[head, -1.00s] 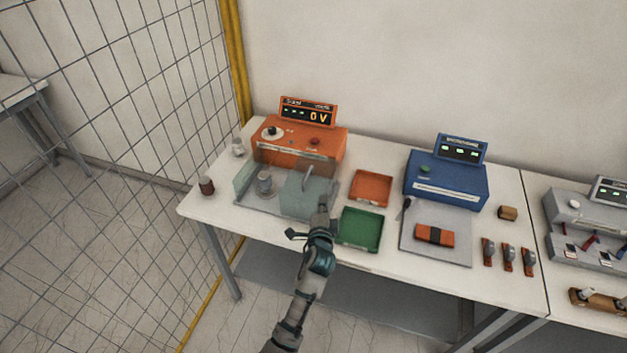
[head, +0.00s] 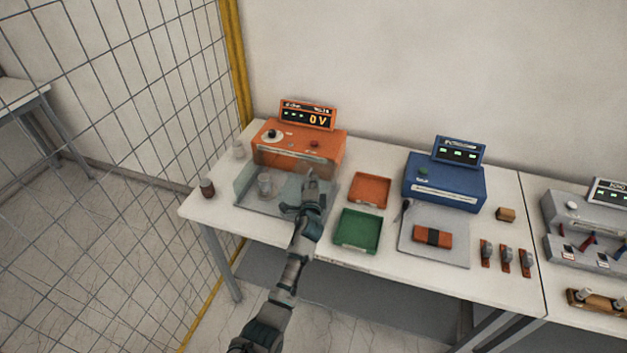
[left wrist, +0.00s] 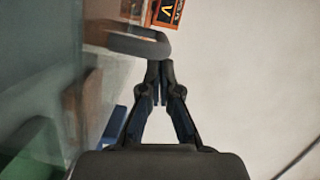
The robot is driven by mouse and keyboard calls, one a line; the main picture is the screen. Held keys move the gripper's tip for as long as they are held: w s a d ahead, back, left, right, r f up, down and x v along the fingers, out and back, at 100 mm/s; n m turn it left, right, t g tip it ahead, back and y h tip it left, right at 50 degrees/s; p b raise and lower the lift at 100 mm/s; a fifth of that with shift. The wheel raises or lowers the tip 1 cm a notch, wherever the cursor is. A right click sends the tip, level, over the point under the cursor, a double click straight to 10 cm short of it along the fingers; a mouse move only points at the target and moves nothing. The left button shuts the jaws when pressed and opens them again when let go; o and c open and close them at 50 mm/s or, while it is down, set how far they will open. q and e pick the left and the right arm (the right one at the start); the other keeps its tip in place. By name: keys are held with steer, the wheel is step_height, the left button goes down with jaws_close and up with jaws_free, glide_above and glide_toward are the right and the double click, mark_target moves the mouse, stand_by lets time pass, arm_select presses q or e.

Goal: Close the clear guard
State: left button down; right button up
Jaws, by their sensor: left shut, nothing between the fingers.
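The clear guard (head: 287,184) is a see-through panelled enclosure in front of the orange tester (head: 298,146), around a grey cylindrical part (head: 265,185). My left gripper (head: 311,176) is shut and empty at the guard's right part, covering some of it. In the left wrist view, the shut fingertips (left wrist: 160,72) are just below a grey curved handle (left wrist: 140,43), close to it; I cannot tell if they touch. A hazy see-through panel (left wrist: 45,50) fills the left of that view. The exact angle of the guard's moving panel is hidden. My right gripper is not in view.
An orange tray (head: 369,190) and a green tray (head: 358,231) lie right of the guard. A blue tester (head: 445,180) stands farther right. A wire fence (head: 120,130) borders the table's left side.

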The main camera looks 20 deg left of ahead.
mark_target(297, 185)
arm_select(q)
steer(key=shift+w, duration=0.1)
steer(key=shift+a+f, duration=0.1)
steer(key=a+p, duration=0.2)
steer(key=a, duration=0.4)
steer(key=a+p, duration=0.1)
steer(key=a, duration=1.1)
steer(key=shift+w+p, duration=0.25)
steer(key=shift+p, duration=0.15)
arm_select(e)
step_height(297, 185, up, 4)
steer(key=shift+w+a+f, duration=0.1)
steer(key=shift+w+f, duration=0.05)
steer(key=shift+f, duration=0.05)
arm_select(q)
steer(key=shift+a, duration=0.2)
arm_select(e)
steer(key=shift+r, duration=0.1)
